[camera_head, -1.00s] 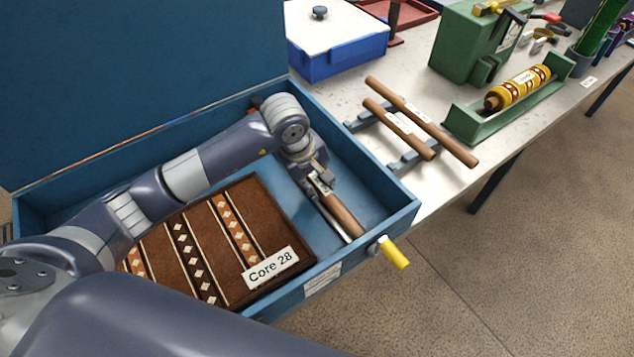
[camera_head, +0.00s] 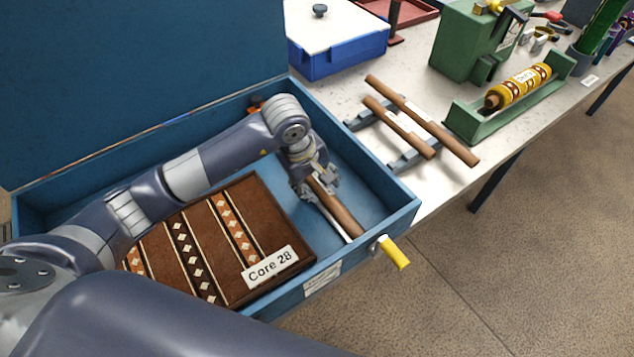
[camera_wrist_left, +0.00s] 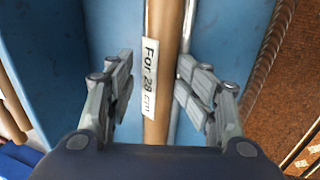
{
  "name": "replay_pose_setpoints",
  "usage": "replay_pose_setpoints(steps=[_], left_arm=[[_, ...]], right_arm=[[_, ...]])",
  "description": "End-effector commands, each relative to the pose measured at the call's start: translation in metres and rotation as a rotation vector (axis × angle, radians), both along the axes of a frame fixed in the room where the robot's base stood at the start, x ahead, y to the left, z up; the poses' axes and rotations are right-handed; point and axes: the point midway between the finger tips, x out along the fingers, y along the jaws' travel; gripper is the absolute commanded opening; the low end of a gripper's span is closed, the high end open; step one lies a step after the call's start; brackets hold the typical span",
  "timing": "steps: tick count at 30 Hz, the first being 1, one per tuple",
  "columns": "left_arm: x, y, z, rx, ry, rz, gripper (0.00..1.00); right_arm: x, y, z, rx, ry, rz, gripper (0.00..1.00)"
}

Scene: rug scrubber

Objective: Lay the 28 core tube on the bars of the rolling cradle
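A brown core tube (camera_head: 340,212) lies in the blue open box, and its white label reads "For 28 cm" in the left wrist view, where the tube (camera_wrist_left: 156,128) runs between my fingers. My left gripper (camera_head: 316,190) is over the tube's far part. In the wrist view the left gripper (camera_wrist_left: 158,95) is open, with one finger on each side of the tube and gaps visible. Two other brown tubes (camera_head: 425,118) lie across grey supports (camera_head: 403,161) on the table; I cannot tell whether these supports are the cradle. My right gripper is not in view.
A thin metal rod (camera_wrist_left: 184,65) lies beside the tube. A patterned rug labelled "Core 28" (camera_head: 222,240) fills the box's left part. The box wall (camera_head: 408,208) stands close right. A green holder (camera_head: 478,126) with a yellow roll (camera_head: 517,88) stands beyond the supports.

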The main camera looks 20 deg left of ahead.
Motion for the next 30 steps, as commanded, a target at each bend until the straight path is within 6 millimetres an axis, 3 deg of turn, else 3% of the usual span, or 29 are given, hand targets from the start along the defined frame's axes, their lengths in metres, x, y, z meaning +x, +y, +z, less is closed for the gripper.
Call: replay_pose_setpoints(steps=[5, 19, 24, 30], left_arm=[[-0.001, 0.003, 0.014, 0.000, -0.004, 0.001, 0.48], [-0.021, 0.017, 0.101, 0.001, -0.004, 0.000, 0.48], [-0.025, 0.019, 0.114, 0.001, -0.001, -0.001, 0.48], [-0.026, 0.020, 0.116, 0.000, 0.000, 0.000, 0.48]], right_arm=[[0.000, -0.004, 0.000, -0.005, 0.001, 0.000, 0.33], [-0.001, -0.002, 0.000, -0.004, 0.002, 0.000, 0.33], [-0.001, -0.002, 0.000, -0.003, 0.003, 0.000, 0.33], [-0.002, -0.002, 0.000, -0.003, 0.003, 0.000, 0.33]])
